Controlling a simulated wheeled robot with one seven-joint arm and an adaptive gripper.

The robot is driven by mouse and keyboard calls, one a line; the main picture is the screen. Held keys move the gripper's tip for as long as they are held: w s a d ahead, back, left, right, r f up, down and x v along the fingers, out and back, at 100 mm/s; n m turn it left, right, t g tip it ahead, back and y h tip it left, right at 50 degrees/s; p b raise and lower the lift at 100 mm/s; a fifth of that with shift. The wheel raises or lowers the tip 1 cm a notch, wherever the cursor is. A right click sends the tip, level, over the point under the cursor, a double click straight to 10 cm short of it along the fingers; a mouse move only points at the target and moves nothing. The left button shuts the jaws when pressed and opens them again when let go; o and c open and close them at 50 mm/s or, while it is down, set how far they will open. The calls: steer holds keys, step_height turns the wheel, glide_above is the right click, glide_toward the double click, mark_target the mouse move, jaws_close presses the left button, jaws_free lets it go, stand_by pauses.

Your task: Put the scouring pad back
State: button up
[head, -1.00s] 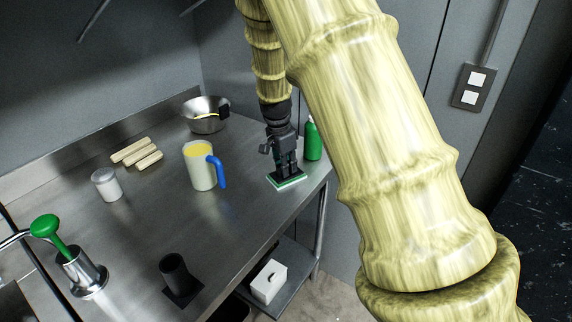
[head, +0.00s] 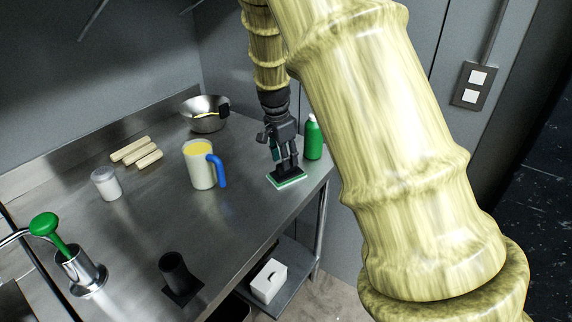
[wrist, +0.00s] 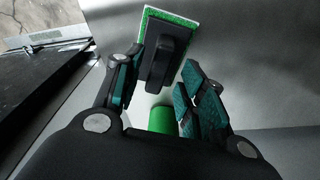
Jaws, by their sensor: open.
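The scouring pad (head: 290,183), with a green and white edge and a black handle on top, lies flat on the steel counter near its right end. In the wrist view the pad (wrist: 183,30) lies beyond my fingertips, with its dark handle pointing up toward my gripper. My gripper (head: 288,164) is open directly above the pad, pointing down. In the wrist view my gripper (wrist: 160,70) has its two fingers spread apart on either side of the handle's near end. I cannot tell whether either finger touches the handle. The handle is partly hidden by my gripper in the head view.
A green bottle (head: 313,140) stands close behind the pad to the right. A yellow-filled jug (head: 198,168) with a blue handle stands left.

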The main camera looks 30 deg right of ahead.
step_height(320, 180, up, 9)
steer(key=a, duration=0.1)
steer(key=shift+a+f+b, duration=0.15)
steer(key=shift+f+b, duration=0.05)
steer(key=shift+b, duration=0.2)
